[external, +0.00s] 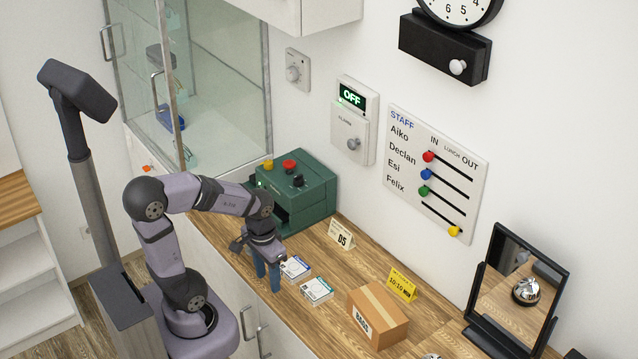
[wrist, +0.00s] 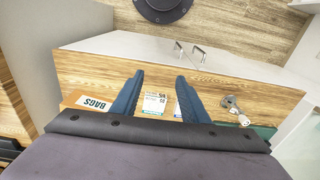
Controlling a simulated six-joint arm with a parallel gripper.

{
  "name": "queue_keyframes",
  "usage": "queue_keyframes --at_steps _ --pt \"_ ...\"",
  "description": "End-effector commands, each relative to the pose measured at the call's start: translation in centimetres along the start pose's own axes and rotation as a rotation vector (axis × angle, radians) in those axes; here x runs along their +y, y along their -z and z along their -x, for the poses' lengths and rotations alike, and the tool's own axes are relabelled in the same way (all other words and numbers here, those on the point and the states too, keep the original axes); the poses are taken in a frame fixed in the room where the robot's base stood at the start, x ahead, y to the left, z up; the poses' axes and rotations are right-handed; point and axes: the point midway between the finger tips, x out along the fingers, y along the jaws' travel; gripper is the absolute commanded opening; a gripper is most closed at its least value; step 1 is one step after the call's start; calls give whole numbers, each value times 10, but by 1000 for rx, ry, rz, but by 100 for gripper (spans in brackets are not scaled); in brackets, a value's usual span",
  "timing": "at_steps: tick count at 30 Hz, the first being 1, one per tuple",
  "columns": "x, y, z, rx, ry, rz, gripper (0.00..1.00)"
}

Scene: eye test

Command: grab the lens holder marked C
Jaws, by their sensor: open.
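I cannot make out a lens holder marked C in either view; no letter C is readable. My gripper (external: 266,278) is open and empty, pointing down over the wooden counter (external: 345,268). In the wrist view its two blue fingers stand apart (wrist: 160,76). Two small printed packs lie by the fingers on the right in the external view: one with a blue header (external: 295,267) and one with a teal header (external: 317,290). In the wrist view a pack (wrist: 154,104) shows between the fingers.
A cardboard BAGS box (external: 378,315) stands to the right, with a black-framed mirror (external: 515,285) beyond. A green machine (external: 312,190) stands behind my gripper. A glass cabinet (external: 225,70) holds small items, including a blue one (external: 168,119). Signs 05 (external: 341,237) and 10:10 (external: 402,284) stand near the wall.

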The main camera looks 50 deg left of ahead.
Motion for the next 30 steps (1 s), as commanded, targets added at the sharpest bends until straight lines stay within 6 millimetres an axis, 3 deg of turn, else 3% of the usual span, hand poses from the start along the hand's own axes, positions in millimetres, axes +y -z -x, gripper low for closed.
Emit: queue_keyframes --at_steps 8,11,19,24,30 --pt "-61 54 -25 198 106 94 41" --pt "-94 78 -32 299 157 128 41" --pt "-203 142 -38 665 296 181 41" --pt "-252 161 -33 891 321 160 41" --pt "-283 160 -28 1134 270 106 41"
